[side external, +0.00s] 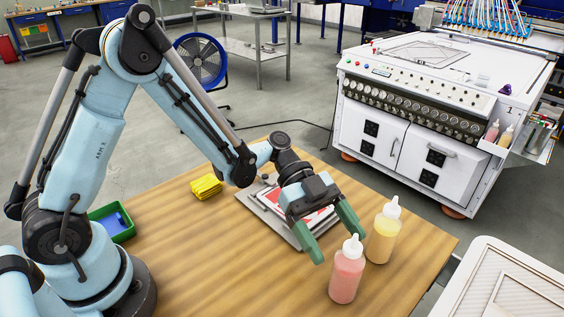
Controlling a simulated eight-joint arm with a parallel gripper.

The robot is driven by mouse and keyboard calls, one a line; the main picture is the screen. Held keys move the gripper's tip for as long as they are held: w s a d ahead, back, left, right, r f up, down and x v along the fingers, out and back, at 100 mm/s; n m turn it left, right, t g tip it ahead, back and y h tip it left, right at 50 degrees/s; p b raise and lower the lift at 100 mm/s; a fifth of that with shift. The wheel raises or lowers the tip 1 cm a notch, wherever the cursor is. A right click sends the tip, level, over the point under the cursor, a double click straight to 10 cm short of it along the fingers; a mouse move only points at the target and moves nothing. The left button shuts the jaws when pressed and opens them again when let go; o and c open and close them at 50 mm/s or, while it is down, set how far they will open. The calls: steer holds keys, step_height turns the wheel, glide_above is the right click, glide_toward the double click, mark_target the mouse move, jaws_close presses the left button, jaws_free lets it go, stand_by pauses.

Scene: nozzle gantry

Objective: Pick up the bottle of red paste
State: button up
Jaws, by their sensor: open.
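A bottle of red paste (347,272) with a white nozzle cap stands upright near the front right of the wooden table (200,260). A bottle of yellow paste (383,234) with a similar white cap stands upright behind it and to the right. My gripper (336,240) has green fingers, spread open and empty. It hangs above the table, up and left of the red bottle in the picture. The right finger shows close to the yellow bottle; I cannot tell whether they touch.
A grey plate with red and white sheets (262,213) lies beneath my gripper. Yellow sponges (206,187) and a green tray (112,226) lie to the left. A white machine (420,125) stands beyond the table. The table's front middle is clear.

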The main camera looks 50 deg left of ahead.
mark_target(359, 275)
steer(key=x, duration=0.7)
steer(key=shift+s+d, duration=0.1)
steer(key=shift+s, duration=0.2)
steer(key=c, duration=0.8)
steer(key=shift+r, duration=0.1)
steer(key=shift+r, duration=0.5)
steer(key=r, duration=0.1)
steer(key=s+r, duration=0.1)
steer(key=r, duration=0.1)
steer(key=shift+d+r, duration=0.15)
steer(key=shift+r, duration=0.1)
steer(key=s+d+r, duration=0.1)
steer(key=s+r, duration=0.1)
steer(key=s, duration=0.1)
steer(key=s+d+r, duration=0.1)
steer(key=s+r, duration=0.1)
steer(key=s, duration=0.1)
steer(key=s+d+r, duration=0.1)
steer(key=s+r, duration=0.1)
steer(key=s, duration=0.2)
steer(key=shift+d+r, duration=0.1)
steer(key=shift+d, duration=0.1)
